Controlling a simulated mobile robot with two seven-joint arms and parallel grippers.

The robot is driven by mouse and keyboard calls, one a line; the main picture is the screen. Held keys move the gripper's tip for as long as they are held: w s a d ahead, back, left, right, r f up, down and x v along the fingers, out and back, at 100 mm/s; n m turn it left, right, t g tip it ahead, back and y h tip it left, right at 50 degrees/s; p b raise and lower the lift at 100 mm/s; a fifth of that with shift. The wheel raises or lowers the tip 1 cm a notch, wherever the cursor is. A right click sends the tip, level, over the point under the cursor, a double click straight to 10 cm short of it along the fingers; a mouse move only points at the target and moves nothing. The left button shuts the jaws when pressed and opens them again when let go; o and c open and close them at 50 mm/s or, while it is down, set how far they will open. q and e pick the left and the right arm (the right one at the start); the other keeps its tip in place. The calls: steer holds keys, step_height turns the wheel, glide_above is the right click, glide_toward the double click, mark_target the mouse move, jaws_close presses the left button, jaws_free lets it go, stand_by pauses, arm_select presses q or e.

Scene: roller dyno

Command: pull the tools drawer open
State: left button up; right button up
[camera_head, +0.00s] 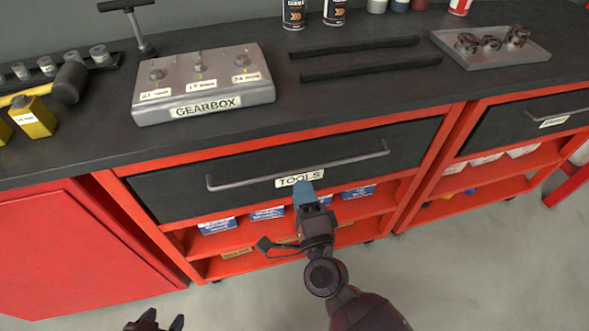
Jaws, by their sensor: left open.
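The tools drawer (240,178) is a dark front in the red bench frame, and it looks shut. A long grey bar handle (250,176) runs across it, with a "TOOLS" label (299,179) below its middle. My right gripper (306,192) is in front of the drawer, its blue-grey tip just below the label and overlapping its lower edge. I cannot tell whether it touches the drawer or how its fingers stand. My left gripper (160,322) is at the bottom edge, lower left, apart from the drawer. Its fingers are open and nothing shows between them.
Above the drawer, the dark worktop (350,105) holds a gearbox block (204,88), two black rails (370,68) and a metal tray (465,60). Below is a red shelf (235,238) with blue-and-white boxes (218,225). A red cabinet (70,250) stands left. Grey floor (480,270) is clear at right.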

mark_target(295, 172)
steer(key=shift+x, duration=2.85)
jaws_close()
